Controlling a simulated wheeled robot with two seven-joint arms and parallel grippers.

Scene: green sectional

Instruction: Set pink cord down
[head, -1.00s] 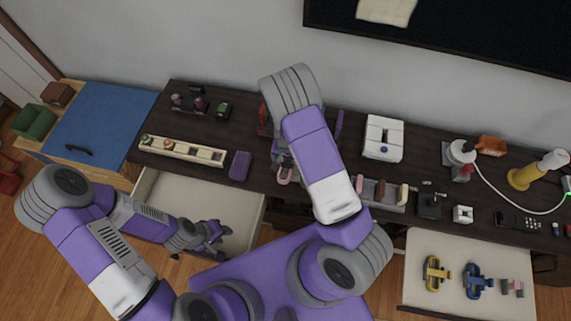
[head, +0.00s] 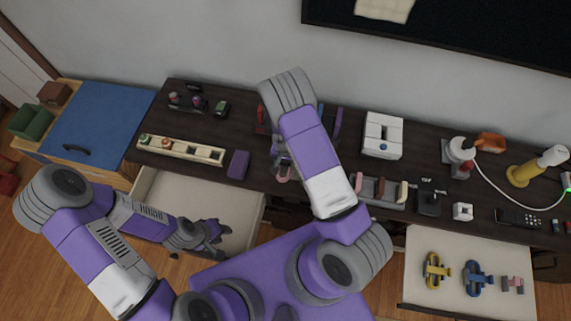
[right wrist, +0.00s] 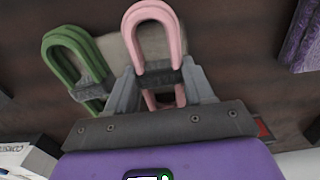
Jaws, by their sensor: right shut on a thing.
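The pink cord (right wrist: 153,32) is a folded loop with a dark band round its middle. In the right wrist view my right gripper (right wrist: 158,80) is shut on it at the band. The loop lies over or against a light tan piece (right wrist: 118,48); I cannot tell whether they touch. A green cord (right wrist: 75,60) of the same kind is just to the left. In the head view the pink cord (head: 282,174) shows only partly beside my right arm, which hides the gripper. My left gripper (head: 220,240) hangs over the open left drawer, away from the cords; its fingers look apart.
The dark console top holds a wooden tray (head: 180,150), a purple box (head: 238,164), a white box (head: 383,136) and a grey holder (head: 382,192). Two drawers are open; the right drawer (head: 420,250) holds yellow, blue and pink cords.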

